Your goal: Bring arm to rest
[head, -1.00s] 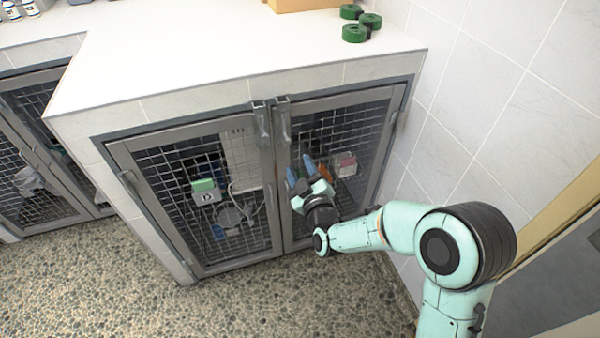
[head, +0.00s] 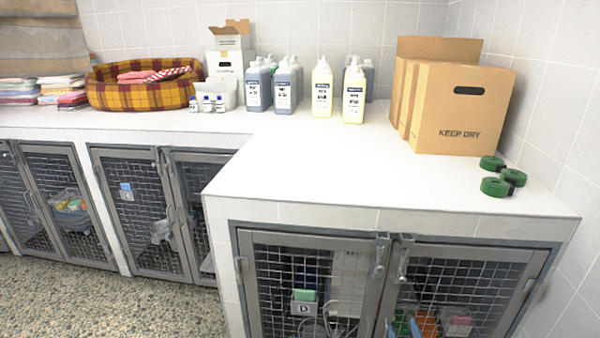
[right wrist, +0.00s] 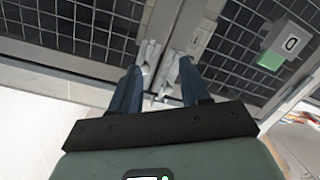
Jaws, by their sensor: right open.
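My right gripper (head: 402,328) shows only as blue fingertips at the bottom edge of the head view, in front of the near kennel's right door (head: 470,254). In the right wrist view the gripper (right wrist: 160,72) is open, its two blue fingers apart with nothing between them but the view of the doors behind. The metal door latches (right wrist: 149,52) appear beyond the fingertips; I cannot tell whether they touch. Both near kennel doors look shut. The rest of my right arm is outside the head view. My left gripper is not in view.
The white counter (head: 300,165) above the kennels holds a cardboard box (head: 462,112), green rolls (head: 496,187), several bottles (head: 353,92) and a plaid pet bed (head: 140,92). A tiled wall (head: 560,120) closes the right side. Pebbled floor (head: 90,300) is clear at lower left.

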